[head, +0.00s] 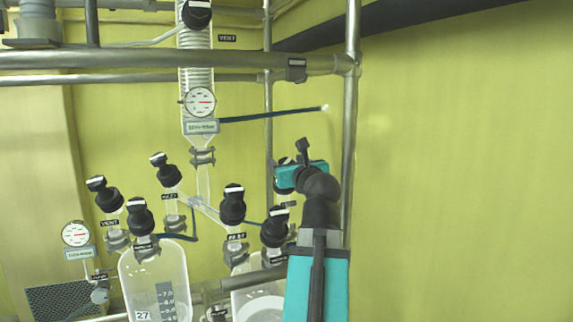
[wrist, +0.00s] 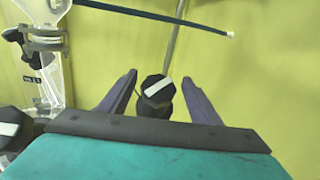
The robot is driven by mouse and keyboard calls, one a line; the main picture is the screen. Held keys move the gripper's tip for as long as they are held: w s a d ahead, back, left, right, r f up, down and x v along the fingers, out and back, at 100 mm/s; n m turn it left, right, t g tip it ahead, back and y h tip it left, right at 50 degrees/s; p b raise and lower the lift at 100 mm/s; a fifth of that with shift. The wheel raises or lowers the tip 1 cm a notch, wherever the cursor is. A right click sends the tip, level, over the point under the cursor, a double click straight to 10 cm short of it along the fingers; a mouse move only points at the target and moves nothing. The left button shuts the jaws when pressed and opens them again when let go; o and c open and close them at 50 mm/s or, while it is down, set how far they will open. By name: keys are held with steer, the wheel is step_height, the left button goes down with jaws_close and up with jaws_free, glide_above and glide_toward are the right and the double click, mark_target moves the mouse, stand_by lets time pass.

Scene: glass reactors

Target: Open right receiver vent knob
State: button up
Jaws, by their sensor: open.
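In the wrist view, a black knob with a white bar on its top (wrist: 156,88) lies between the two fingers of my gripper (wrist: 160,76). The fingers are open, with a gap on each side of the knob. The bar runs at a slant. In the head view, my gripper (head: 300,176) largely hides this knob; a dark part of it (head: 280,185) shows at the gripper's left. A small label below it is too small to read. The right receiver (head: 260,305) is partly hidden behind my arm.
Several other black knobs stand close by, including one (head: 233,204) left of my gripper and one (head: 276,228) below it. A vertical steel pole (head: 350,130) stands just right of the gripper. A dark hose (head: 270,114) crosses above. The yellow wall on the right is clear.

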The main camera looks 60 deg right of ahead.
steer(key=c, duration=1.1)
steer(key=shift+o, duration=0.2)
steer(key=shift+d+n+t+y+b, duration=0.1)
steer(key=shift+n+t+y+b, duration=0.3)
steer(key=shift+n+y+b, duration=0.35)
steer(key=shift+n+t+y, duration=0.4)
steer(key=shift+n+y, duration=0.05)
steer(key=shift+n, duration=0.2)
steer(key=shift+n+t+y+b, duration=0.4)
steer(key=shift+n+y+b, duration=0.05)
steer(key=shift+n+y, duration=0.85)
steer(key=shift+n, duration=0.5)
